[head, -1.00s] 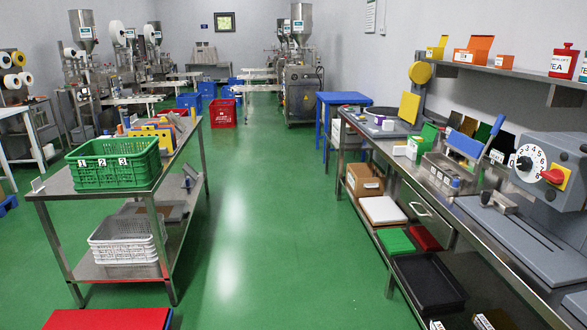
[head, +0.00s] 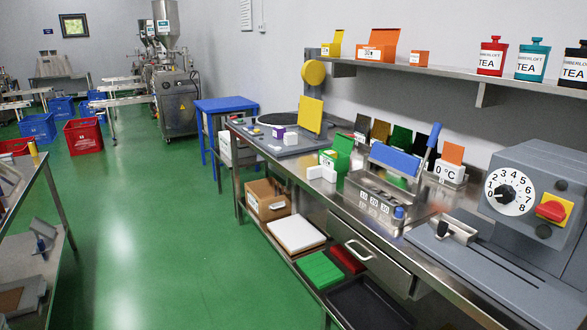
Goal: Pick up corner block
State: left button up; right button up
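No piece is clearly marked as the corner block. Small white blocks (head: 322,173) sit on the steel bench (head: 318,208), beside a green open box (head: 338,152); they are too small to tell whether they form a corner shape. Other small pale pieces (head: 291,138) lie on a grey board (head: 284,148) farther back, near an upright yellow panel (head: 311,115). Neither of my grippers is in view.
A fixture with a blue lid (head: 395,160) and a grey machine with a dial (head: 509,192) stand on the bench. A wall shelf (head: 450,72) holds tea canisters. A steel table (head: 48,190) stands at left. The green floor between is clear.

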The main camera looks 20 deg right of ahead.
aim_at(322, 171)
jog(key=i+j+z, duration=0.1)
jog(key=i+z, duration=0.25)
jog(key=i+j+z, duration=0.2)
jog(key=z, duration=0.2)
jog(key=i+j+z, duration=0.8)
jog(key=j+z, duration=0.25)
jog(key=i+j+z, duration=0.1)
jog(key=j+z, duration=0.3)
jog(key=j, duration=0.15)
jog(key=j+z, duration=0.35)
jog(key=j, duration=0.15)
jog(key=j+z, duration=0.35)
jog(key=j, duration=0.2)
jog(key=j+z, duration=0.2)
jog(key=j, duration=0.4)
